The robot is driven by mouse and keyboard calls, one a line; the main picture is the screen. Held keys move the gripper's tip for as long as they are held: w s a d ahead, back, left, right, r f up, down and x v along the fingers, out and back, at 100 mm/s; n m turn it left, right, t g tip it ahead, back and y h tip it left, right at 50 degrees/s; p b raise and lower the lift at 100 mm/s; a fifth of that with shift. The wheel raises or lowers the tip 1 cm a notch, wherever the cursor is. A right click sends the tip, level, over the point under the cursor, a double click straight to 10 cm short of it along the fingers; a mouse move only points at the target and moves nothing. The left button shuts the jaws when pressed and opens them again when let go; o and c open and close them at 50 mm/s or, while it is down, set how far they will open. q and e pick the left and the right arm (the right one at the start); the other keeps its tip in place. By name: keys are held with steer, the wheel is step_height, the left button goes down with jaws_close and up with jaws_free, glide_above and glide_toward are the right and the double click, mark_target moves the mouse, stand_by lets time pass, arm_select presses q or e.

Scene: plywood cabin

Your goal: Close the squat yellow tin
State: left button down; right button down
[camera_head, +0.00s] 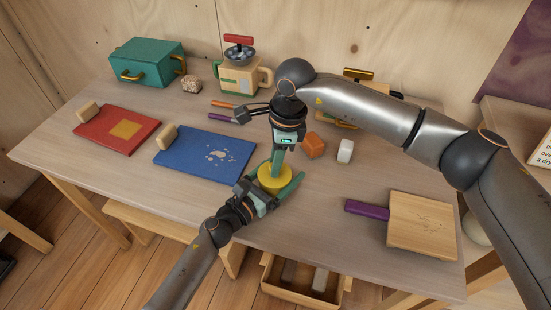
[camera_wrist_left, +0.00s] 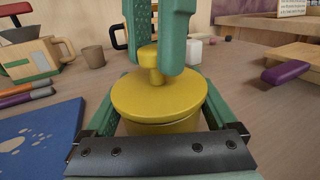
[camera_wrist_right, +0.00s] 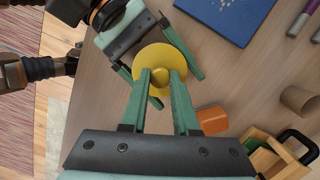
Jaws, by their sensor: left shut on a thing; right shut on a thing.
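The squat yellow tin (camera_wrist_left: 160,127) stands upright near the table's front edge, between the green fingers of my left gripper (camera_head: 276,187), which is shut around its body. Its yellow lid (camera_wrist_left: 158,95) is a wide disc with a round knob (camera_wrist_left: 150,58). The lid lies level over the tin's mouth; whether it is fully seated I cannot tell. My right gripper (camera_wrist_right: 160,78) points down from above and is shut on the lid's knob. In the head view the lid (camera_head: 266,181) is partly hidden by the right fingers.
An orange block (camera_head: 313,145) and a white block (camera_head: 345,151) lie just behind right. A blue board (camera_head: 205,153) is to the left, a purple-handled wooden board (camera_head: 422,222) to the right. An open drawer (camera_head: 300,293) juts out below the front edge.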

arm_select(q)
steer(key=shift+s+d+r, duration=0.1)
arm_select(e)
steer(key=shift+d+f, duration=0.1)
steer(key=shift+f, duration=0.6)
steer(key=c, duration=1.1)
jaws_free()
steer(key=shift+o, duration=0.6)
steer(key=shift+r, duration=0.15)
steer(key=shift+r, duration=0.2)
steer(key=shift+d+r, duration=0.2)
steer(key=shift+r, duration=1.7)
steer(key=c, duration=0.3)
steer(key=shift+f, duration=0.3)
